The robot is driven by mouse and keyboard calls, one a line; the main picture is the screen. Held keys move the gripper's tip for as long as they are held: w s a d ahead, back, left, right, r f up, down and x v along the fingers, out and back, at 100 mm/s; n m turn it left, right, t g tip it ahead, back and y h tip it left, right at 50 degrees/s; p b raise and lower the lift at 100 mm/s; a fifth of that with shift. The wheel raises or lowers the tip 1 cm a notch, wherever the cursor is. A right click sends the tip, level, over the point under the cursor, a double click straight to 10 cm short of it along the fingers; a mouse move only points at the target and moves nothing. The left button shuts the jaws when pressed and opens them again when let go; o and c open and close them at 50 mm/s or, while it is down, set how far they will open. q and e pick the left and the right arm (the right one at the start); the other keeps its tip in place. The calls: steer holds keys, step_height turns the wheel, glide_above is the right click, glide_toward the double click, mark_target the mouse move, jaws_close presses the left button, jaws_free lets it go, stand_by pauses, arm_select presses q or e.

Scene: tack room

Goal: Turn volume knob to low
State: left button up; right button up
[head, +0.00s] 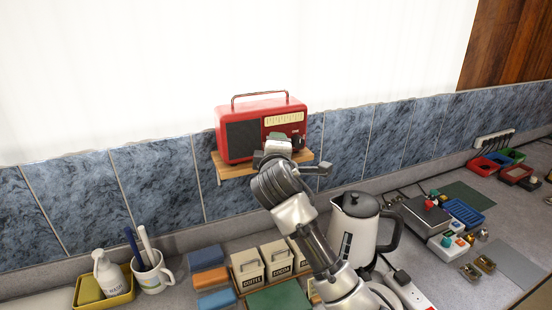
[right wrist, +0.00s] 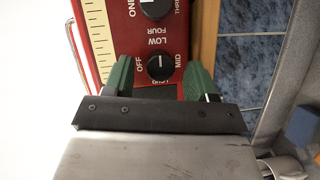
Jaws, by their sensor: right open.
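The red radio (head: 262,128) stands on a small wooden shelf (head: 236,170) against the wall. The right wrist view shows its volume knob (right wrist: 160,67), black and round, with OFF, LOW, MID and LOUD printed around it. A pale mark on it runs roughly up-down in the picture; which end is the pointer I cannot tell. My right gripper (right wrist: 159,66) is open, its green fingers on either side of the knob; contact is unclear. In the head view my right gripper (head: 290,148) is at the radio's front right, covering the knobs. My left gripper is out of view.
A second black knob (right wrist: 155,8) with number words sits near the volume knob. Below on the counter are a kettle (head: 356,225), labelled canisters (head: 278,260), a mug (head: 152,275) and a yellow tray (head: 122,298). Several small devices and trays crowd the right.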

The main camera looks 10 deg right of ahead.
steer(key=b+v, duration=0.3)
steer(key=v, duration=0.7)
steer(key=shift+s+b, duration=0.2)
steer(key=shift+b, duration=0.1)
steer(key=shift+f, duration=0.1)
